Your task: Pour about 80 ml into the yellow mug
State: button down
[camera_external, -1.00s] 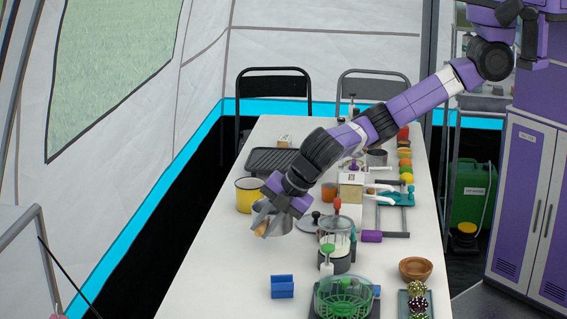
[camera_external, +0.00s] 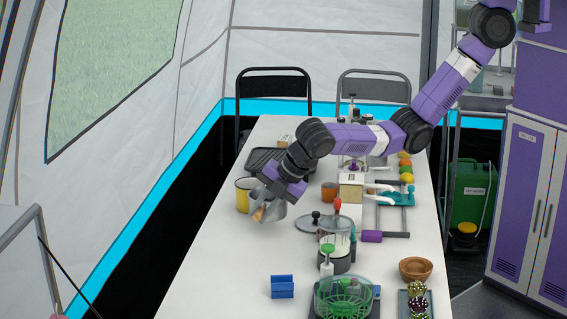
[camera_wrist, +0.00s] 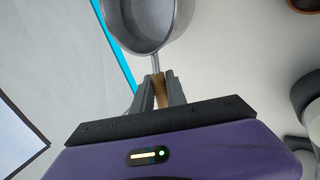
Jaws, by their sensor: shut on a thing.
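The yellow mug (camera_external: 243,195) stands on the left side of the table, partly hidden by my gripper. My gripper (camera_external: 265,206) is shut on the wooden handle of a metal pan (camera_external: 279,209), just right of and in front of the mug. In the wrist view my gripper (camera_wrist: 158,92) closes on the tan handle, and the grey pan (camera_wrist: 150,22) extends beyond it at the top edge. The visible inside of the pan looks plain grey; I cannot tell whether it holds liquid. The mug does not show in the wrist view.
A dark griddle (camera_external: 268,160) lies behind the mug. The left front table is clear.

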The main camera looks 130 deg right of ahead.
jog(key=shift+d+r, duration=0.1)
jog(key=shift+r, duration=0.05)
jog(key=shift+s+d+r+y+p, duration=0.15)
jog(key=shift+d+r+y+p, duration=0.4)
jog(key=shift+r, duration=0.25)
jog(key=d+r+y, duration=0.2)
jog(key=s+d+r+m+t+y, duration=0.1)
jog(key=d+r+y, duration=0.1)
jog(key=d, duration=0.1)
jog(key=shift+s+r, duration=0.2)
jog(key=shift+r, duration=0.15)
jog(key=shift+m+t+y, duration=0.4)
jog(key=shift+t+y, duration=0.1)
jog(key=shift+y, duration=0.25)
jog(key=shift+s+d+r, duration=0.2)
jog(key=shift+d+r, duration=0.5)
jog(key=shift+r, duration=0.2)
jog(key=shift+s+d+r, duration=0.2)
jog(key=shift+d+r, duration=0.45)
jog(key=shift+r, duration=0.2)
jog(key=d+y, duration=0.1)
jog(key=d+r+y+b, duration=0.1)
jog(key=d+t+y+b, duration=0.1)
jog(key=shift+s+r+m, duration=0.15)
jog(key=shift+s+m, duration=0.25)
